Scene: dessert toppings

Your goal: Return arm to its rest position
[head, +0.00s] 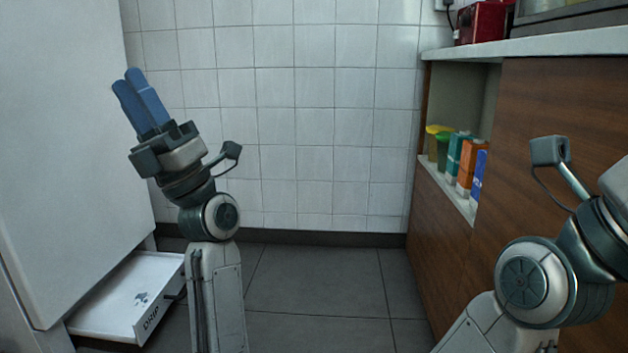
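My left arm rises from the bottom of the head view, left of the middle. My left gripper (126,79) is raised, with its two blue fingers pointing up and to the left. The fingers lie side by side with almost no gap and nothing between them. The gripper appears in front of the white cabinet side and the tiled wall. My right arm comes in at the lower right, in front of the wooden counter. Its gripper is cut off by the right edge of the view.
A white drip drawer (100,318) stands pulled out at lower left, close to my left arm. A wooden counter (550,105) at right has a niche with several coloured containers (465,165). A red appliance (482,24) stands on top. The grey floor (315,290) between is clear.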

